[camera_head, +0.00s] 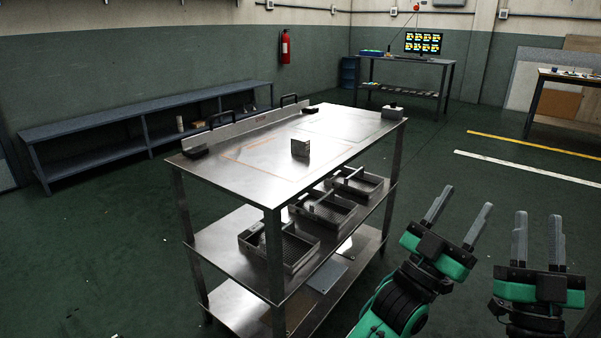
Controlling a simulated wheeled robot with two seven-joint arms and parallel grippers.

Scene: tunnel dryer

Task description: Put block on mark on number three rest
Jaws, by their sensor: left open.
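A small grey metal block (300,147) stands upright on the steel table (215,172), near the middle of its top. A faint orange outline (262,160) is marked on the tabletop around that area, and a second faint outline (335,128) lies further back. I cannot read any number for a rest. My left gripper (467,198) is open and empty, to the right of the table and apart from it. My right gripper (538,216) is further right, its fingers apart with nothing between them.
A small grey box with a dark knob (392,113) sits at the table's right corner. A raised rail with black handles (255,122) runs along the back edge. Wire-bottomed trays (280,246) are on the shelf below. Open floor lies right of the table.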

